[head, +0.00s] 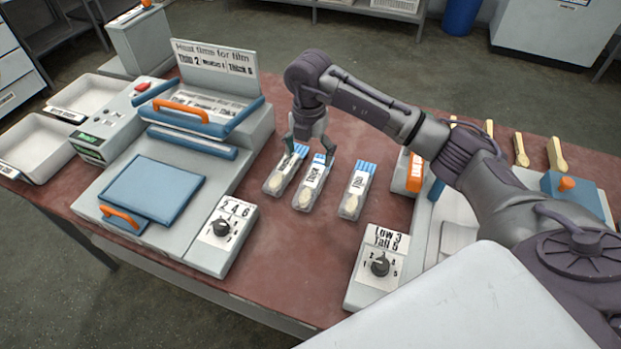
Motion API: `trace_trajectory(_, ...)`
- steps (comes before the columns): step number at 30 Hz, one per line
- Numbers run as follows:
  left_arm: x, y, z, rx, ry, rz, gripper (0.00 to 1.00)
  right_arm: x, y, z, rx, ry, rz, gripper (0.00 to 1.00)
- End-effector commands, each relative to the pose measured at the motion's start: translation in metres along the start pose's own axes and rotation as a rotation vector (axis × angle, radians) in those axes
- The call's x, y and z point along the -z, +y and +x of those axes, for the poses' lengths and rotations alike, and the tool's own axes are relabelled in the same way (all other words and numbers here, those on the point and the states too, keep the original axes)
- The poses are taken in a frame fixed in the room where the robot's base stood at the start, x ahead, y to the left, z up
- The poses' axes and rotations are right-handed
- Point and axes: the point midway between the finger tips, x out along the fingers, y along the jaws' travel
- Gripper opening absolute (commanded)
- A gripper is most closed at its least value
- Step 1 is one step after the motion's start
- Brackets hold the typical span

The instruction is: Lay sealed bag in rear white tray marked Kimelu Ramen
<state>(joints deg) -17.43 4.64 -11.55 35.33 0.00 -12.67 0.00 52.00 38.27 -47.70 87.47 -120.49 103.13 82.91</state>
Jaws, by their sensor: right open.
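Three clear bags with blue tops lie side by side on the red-brown table: a left bag (286,171), a middle bag (312,183) and a right bag (357,191). Each has a white label and a pale spoon-like end showing; the label words are too small to read surely. My right gripper (310,151) is open, fingers down, at the upper ends of the left and middle bags; I cannot tell whether it touches either. The rear white tray (118,88) stands at the far left with a small label, unreadable here. My left gripper is out of view.
A front white tray (35,128) sits beside the rear one. A sealing machine (165,185) with orange handles and a dial stands between trays and bags. A second dial box (378,265) is at right. Wooden spoons (556,154) lie at the back right. Table (290,255) before the bags is clear.

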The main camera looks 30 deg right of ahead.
Motion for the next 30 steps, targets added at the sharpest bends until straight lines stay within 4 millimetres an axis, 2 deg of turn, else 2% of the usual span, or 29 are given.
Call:
trace_trajectory(3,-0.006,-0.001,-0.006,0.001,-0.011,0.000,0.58,0.001,-0.001,0.025,0.004,0.003,0.000,0.85)
trace_trajectory(6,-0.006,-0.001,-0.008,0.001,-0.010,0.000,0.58,0.001,0.000,0.041,0.002,0.003,0.001,0.85)
trace_trajectory(14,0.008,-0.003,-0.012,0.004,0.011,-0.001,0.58,0.001,-0.001,0.060,0.001,0.003,0.000,0.85)
trace_trajectory(21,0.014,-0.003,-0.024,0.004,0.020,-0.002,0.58,0.001,-0.005,0.096,0.001,0.003,0.001,0.85)
trace_trajectory(25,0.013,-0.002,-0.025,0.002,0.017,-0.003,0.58,0.000,-0.005,0.105,0.000,0.001,-0.001,0.85)
trace_trajectory(30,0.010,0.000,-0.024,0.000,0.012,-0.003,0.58,0.000,-0.004,0.107,-0.001,0.000,-0.001,0.85)
